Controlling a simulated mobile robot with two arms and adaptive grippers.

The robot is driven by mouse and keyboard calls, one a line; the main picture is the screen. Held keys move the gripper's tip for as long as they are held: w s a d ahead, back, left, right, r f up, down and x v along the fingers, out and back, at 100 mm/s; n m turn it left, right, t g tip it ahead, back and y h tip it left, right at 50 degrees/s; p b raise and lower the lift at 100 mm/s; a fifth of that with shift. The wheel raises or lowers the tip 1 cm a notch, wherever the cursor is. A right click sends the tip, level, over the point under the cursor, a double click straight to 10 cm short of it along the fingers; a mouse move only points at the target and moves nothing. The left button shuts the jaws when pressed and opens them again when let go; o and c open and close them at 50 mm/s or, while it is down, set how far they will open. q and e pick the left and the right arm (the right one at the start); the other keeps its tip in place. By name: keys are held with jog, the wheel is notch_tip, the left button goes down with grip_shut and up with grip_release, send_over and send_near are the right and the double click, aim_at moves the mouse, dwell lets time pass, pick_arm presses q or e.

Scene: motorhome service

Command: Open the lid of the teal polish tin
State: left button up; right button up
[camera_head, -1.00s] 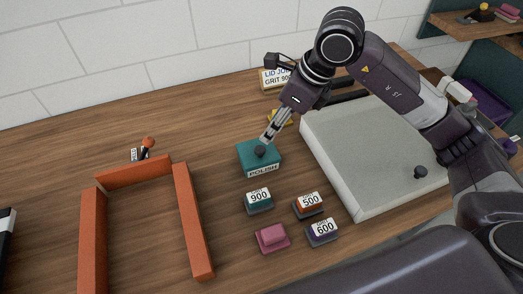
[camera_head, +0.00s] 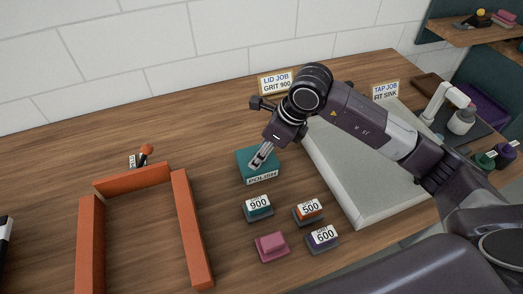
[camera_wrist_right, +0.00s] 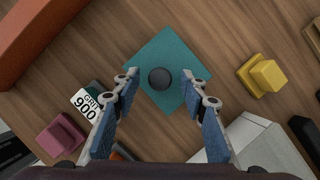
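The teal polish tin (camera_head: 247,157) is a square box labelled POLISH on the wooden worktop, with its lid on. In the right wrist view its teal lid (camera_wrist_right: 168,45) carries a round dark knob (camera_wrist_right: 160,79). My right gripper (camera_head: 256,163) is over the tin, pointing down at a slant. In the right wrist view the right gripper (camera_wrist_right: 160,82) is open, with one finger on each side of the knob and gaps between. In the head view the fingers hide the knob. My left gripper is not in view.
Blocks labelled 900 (camera_head: 258,206), 500 (camera_head: 308,210) and 600 (camera_head: 323,238) and a pink block (camera_head: 271,246) stand in front of the tin. A pale slab (camera_head: 360,190) is right. An orange frame (camera_head: 187,225) lies left. A yellow block (camera_wrist_right: 264,75) is beside the tin.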

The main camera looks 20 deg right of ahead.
jog(key=shift+c, duration=0.7)
grip_shut()
jog(key=shift+r, duration=0.1)
